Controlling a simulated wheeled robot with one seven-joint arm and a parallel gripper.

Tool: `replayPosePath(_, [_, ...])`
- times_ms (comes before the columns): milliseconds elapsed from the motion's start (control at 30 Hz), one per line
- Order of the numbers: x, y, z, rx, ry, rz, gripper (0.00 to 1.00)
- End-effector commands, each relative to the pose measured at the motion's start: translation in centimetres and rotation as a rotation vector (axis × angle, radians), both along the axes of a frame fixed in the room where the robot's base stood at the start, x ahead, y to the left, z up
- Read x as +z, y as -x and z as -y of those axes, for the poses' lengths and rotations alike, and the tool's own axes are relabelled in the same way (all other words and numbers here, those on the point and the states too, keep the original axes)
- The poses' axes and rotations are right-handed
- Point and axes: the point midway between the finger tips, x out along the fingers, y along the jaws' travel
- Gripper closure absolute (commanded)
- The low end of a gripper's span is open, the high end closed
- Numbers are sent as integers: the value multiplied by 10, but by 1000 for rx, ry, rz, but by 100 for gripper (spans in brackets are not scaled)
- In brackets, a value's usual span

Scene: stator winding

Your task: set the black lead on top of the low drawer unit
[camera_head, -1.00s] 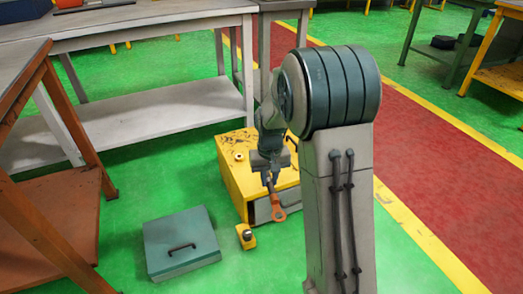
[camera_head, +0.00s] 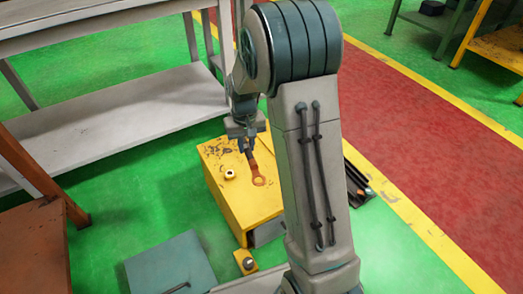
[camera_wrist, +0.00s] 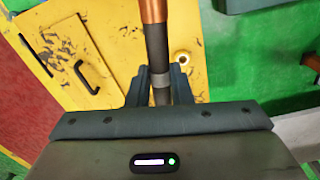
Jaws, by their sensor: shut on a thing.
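The black lead (camera_head: 249,158) is a dark rod with a copper-coloured ring lug at its lower end. My gripper (camera_head: 247,147) is shut on its dark part, and the lug hangs down and clear of the jaws. In the wrist view the lead (camera_wrist: 156,45) runs up from between my gripper's fingers (camera_wrist: 160,88). The low drawer unit (camera_head: 235,205) is a yellow, scuffed box on the floor. The lead appears over its top in the head view; whether the lug touches it I cannot tell. My arm hides the unit's right side.
A small pale round piece (camera_head: 229,174) lies on the unit's top. A small yellow block (camera_head: 245,262) and a blue-grey box with a handle (camera_head: 172,266) stand in front. A dark tray (camera_head: 358,180) lies to the right. A grey workbench (camera_head: 110,110) stands behind.

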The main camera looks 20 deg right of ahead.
Motion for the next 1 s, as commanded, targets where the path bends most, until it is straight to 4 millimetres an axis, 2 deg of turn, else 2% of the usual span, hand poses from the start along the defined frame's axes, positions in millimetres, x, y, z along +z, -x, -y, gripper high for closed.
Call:
replayPosePath(167, [-15,-23,27,39,-4,-6,100])
replayPosePath(300, [-40,-43,57,90,-6,-5,100])
replayPosePath(500, [-74,-58,93,152,-3,-3,100])
replayPosePath(633, [-88,-62,106,177,1,-2,100])
replayPosePath(767, [-99,-62,103,188,1,-1,100])
replayPosePath(1000, [-132,-51,53,193,1,-2,100])
